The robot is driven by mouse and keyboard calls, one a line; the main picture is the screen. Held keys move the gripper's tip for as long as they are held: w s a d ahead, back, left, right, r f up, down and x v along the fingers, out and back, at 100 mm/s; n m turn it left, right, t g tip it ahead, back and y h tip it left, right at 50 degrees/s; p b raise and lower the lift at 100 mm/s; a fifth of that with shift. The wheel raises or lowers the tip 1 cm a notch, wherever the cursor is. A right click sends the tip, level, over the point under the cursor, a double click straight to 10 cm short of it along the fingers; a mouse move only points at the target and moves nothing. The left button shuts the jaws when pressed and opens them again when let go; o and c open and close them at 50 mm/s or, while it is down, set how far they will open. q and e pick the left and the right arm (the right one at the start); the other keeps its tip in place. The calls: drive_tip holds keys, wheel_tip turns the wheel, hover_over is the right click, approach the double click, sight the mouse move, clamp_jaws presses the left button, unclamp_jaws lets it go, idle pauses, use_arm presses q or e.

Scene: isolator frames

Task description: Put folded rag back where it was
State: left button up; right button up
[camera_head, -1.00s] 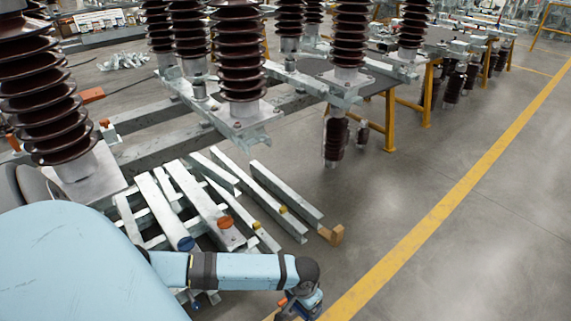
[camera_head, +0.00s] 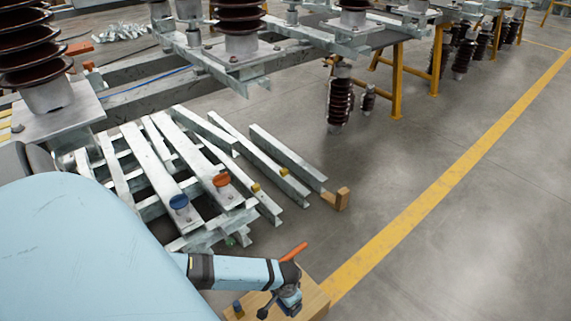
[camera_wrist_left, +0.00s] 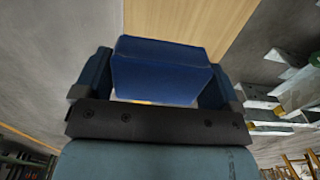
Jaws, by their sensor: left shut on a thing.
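My left gripper (camera_head: 283,303) is at the bottom middle of the head view, over a pale wooden surface (camera_head: 316,303). In the left wrist view my left gripper (camera_wrist_left: 158,78) is shut on a dark blue block-like thing, which I take as the folded rag (camera_wrist_left: 160,72). The rag sits between the two fingers, with the wooden surface (camera_wrist_left: 190,18) beyond it. I cannot tell whether the rag touches the wood. The rag is hard to make out in the head view. My right gripper is not in view.
An orange thing (camera_head: 293,252) and a small blue thing (camera_head: 238,308) are at the wooden surface. Grey metal beams (camera_head: 160,170), with blue and orange caps, lie to the left. Brown insulators (camera_head: 339,102) stand behind. Clear floor with a yellow line (camera_head: 450,195) is to the right.

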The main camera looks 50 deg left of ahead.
use_arm(q)
drive_tip(key=b, duration=0.2)
approach(285, 318)
wheel_tip(285, 318, down, 2)
drive_tip(key=shift+w+f+b, duration=0.15)
drive_tip(key=shift+b, duration=0.5)
drive_tip(key=shift+f, duration=0.15)
wheel_tip(285, 318, down, 4)
drive_tip(key=b, duration=0.2)
drive_tip(key=shift+f+b, duration=0.1)
drive_tip(key=shift+b, duration=0.25)
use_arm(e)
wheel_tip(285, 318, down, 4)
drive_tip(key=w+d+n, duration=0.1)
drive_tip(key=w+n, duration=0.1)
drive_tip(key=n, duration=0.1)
use_arm(q)
drive_tip(key=shift+f, duration=0.2)
drive_tip(key=o, duration=0.6)
wheel_tip(285, 318, up, 11)
drive_tip(key=p, duration=0.6)
drive_tip(key=shift+r+p, duration=0.45)
drive_tip(key=shift+r, duration=0.25)
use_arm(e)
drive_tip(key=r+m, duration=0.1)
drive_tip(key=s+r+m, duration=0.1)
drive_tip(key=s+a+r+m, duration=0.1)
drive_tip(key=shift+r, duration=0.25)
